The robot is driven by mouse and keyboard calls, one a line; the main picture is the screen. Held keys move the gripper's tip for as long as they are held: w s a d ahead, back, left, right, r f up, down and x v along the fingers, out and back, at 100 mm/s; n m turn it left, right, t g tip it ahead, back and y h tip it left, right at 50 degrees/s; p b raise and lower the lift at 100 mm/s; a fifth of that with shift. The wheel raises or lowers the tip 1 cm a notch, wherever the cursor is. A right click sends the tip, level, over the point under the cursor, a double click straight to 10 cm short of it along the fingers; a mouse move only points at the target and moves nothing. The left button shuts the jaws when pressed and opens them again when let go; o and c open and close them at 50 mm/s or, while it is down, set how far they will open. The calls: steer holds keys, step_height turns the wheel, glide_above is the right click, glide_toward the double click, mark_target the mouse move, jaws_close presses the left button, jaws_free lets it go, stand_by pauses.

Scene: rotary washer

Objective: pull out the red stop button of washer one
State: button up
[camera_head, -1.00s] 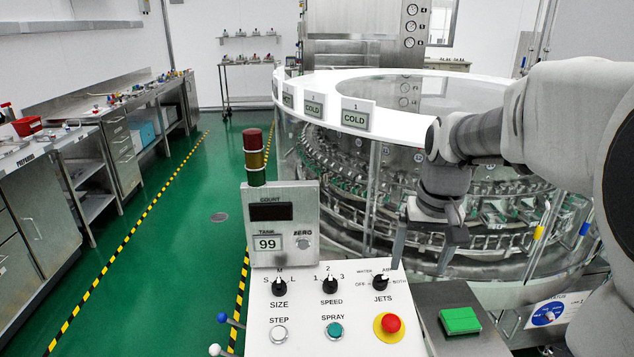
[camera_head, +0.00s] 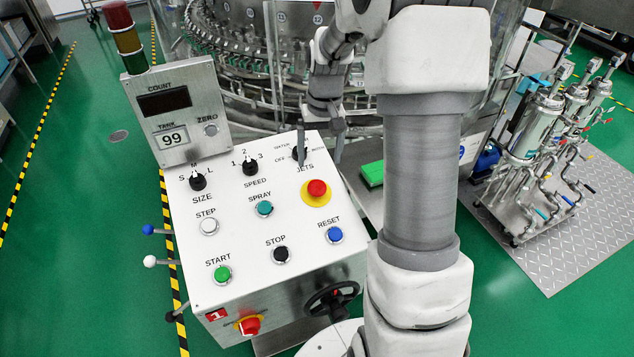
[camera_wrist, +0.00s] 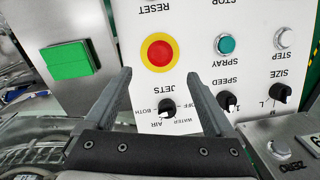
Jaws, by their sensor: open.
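The red stop button (camera_head: 317,188) is a mushroom head on a yellow ring, near the right edge of the white control panel (camera_head: 240,240). A red plate marked 1 (camera_head: 216,314) is on the panel box's front. In the wrist view the red button (camera_wrist: 160,53) shows unobstructed, just beyond the fingertips and between their lines. My gripper (camera_head: 320,152) is open and empty, its two fingers apart near the JETS knob (camera_head: 299,153), behind the button in the head view.
The count display box (camera_head: 180,110) stands at the panel's back left. A green block (camera_head: 372,174) lies right of the panel. A red knob (camera_head: 248,325) and a black handwheel (camera_head: 332,298) are on the front. Green floor is free at left.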

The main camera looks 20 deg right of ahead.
mark_target(317, 184)
steer(key=f, duration=0.3)
steer(key=f+b, duration=0.1)
steer(key=f, duration=0.4)
steer(key=shift+a+f, duration=0.25)
steer(key=shift+f, duration=0.05)
jaws_close()
